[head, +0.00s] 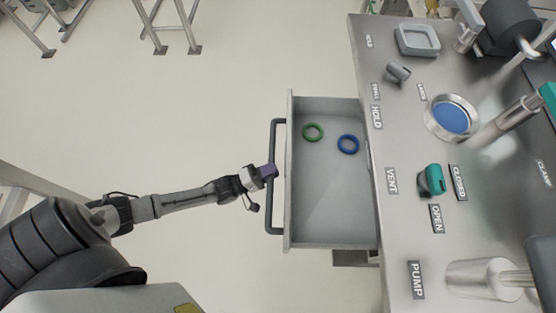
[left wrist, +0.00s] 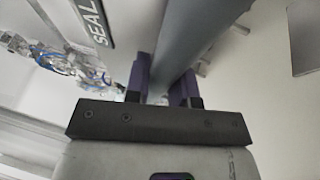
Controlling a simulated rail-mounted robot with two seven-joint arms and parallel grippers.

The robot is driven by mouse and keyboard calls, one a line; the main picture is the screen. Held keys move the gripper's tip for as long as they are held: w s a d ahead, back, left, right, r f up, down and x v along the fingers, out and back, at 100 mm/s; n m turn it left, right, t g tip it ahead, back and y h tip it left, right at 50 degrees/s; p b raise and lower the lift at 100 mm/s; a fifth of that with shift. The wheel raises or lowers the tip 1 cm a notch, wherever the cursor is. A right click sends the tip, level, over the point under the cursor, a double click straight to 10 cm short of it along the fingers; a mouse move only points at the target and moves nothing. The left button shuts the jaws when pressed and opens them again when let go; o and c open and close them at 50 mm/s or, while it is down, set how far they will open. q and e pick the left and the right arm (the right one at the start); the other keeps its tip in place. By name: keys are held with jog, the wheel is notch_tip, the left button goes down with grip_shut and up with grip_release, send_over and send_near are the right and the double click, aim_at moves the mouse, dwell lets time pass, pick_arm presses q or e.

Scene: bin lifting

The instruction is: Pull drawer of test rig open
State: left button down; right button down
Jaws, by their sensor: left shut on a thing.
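The drawer (head: 330,205) of the test rig (head: 400,270) stands pulled out to the left, with its inside in view. In the left wrist view the fingers (left wrist: 164,88) sit on both sides of the grey handle bar (left wrist: 195,40). My right gripper is not in view.
The rig top carries a round blue-centred port (head: 451,117), a teal valve knob (head: 431,180), a grey square tray (head: 417,39) and a pump part (head: 485,278). Metal stands (head: 165,25) are at the top left. The floor left of the drawer is clear.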

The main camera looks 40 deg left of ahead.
pick_arm(q)
jog(key=shift+s+a, duration=0.3)
jog(key=shift+a, duration=0.1)
jog(key=c, duration=1)
grip_release()
jog(key=p+v, duration=0.2)
jog(key=v, duration=1.2)
jog(key=shift+w, duration=0.1)
